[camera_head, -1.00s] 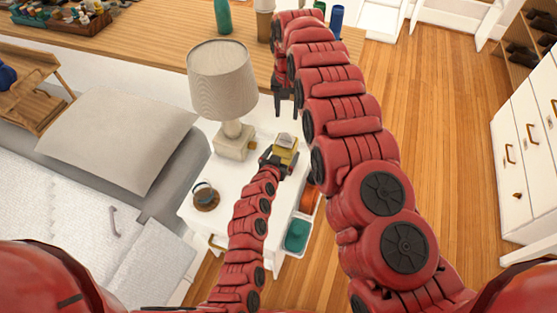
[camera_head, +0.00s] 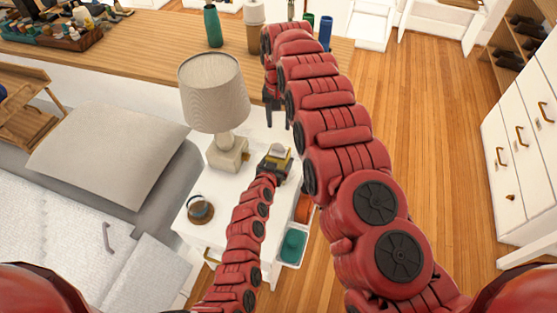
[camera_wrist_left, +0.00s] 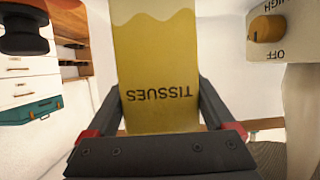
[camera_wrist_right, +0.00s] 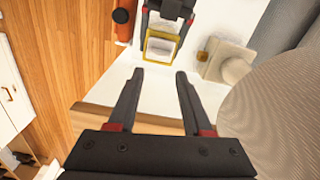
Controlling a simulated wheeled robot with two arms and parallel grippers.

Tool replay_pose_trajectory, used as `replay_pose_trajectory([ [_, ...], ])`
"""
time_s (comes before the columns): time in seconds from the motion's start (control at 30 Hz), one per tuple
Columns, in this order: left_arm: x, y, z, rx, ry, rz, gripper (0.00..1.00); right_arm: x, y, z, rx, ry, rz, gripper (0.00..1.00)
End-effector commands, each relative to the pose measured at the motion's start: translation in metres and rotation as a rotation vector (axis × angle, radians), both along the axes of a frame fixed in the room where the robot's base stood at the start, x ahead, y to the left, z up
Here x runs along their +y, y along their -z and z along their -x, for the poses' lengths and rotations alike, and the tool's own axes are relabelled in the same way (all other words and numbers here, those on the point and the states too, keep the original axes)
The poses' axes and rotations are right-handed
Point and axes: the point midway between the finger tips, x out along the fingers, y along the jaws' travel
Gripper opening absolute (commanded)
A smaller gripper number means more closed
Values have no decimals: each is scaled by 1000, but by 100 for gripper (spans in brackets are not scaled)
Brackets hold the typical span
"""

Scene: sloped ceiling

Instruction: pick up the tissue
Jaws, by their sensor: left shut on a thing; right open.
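The tissue pack (camera_head: 278,155), yellow and white, is over the white bedside table (camera_head: 240,200), to the right of the lamp base. In the left wrist view it is a yellow pack (camera_wrist_left: 160,70) marked TISSUES, upside down in the picture. My left gripper (camera_head: 272,163) is shut on it, one finger on each side. I cannot tell whether the pack touches the table. My right gripper (camera_head: 273,112) is open and empty, pointing down beyond the pack. In the right wrist view the pack (camera_wrist_right: 162,46) lies beyond the right fingertips (camera_wrist_right: 162,76).
A lamp (camera_head: 213,92) with a wide beige shade stands close left of both grippers; its base (camera_head: 228,155) is beside the pack. A wooden desk (camera_head: 130,60) runs behind. Open floor (camera_head: 420,130) lies right.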

Motion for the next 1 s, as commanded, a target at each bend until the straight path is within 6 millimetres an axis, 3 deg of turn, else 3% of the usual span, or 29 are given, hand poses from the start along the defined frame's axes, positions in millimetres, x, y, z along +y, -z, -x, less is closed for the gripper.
replay_pose_trajectory([
  [0.03,0,0,0,0,0,0,33,0,0,0,0,0,0,50],
  [0.1,0,0,0,0,0,0,23,0,0,0,0,0,0,48],
  [0.13,0,0,0,0,0,0,23,0,0,0,0,0,0,44],
  [0.37,0,0,0,0,0,0,23,-16,7,-10,-12,-135,9,44],
  [0.5,0,0,0,-1,0,0,23,-32,15,-21,-35,-384,1,44],
  [0.67,0,0,0,0,0,0,23,-41,25,-18,-70,-730,-54,44],
  [0.8,0,0,0,0,0,0,23,-42,24,-9,-144,-1011,-125,44],
  [1.0,0,0,0,0,0,0,23,-43,7,4,-282,-1293,-201,44],
])
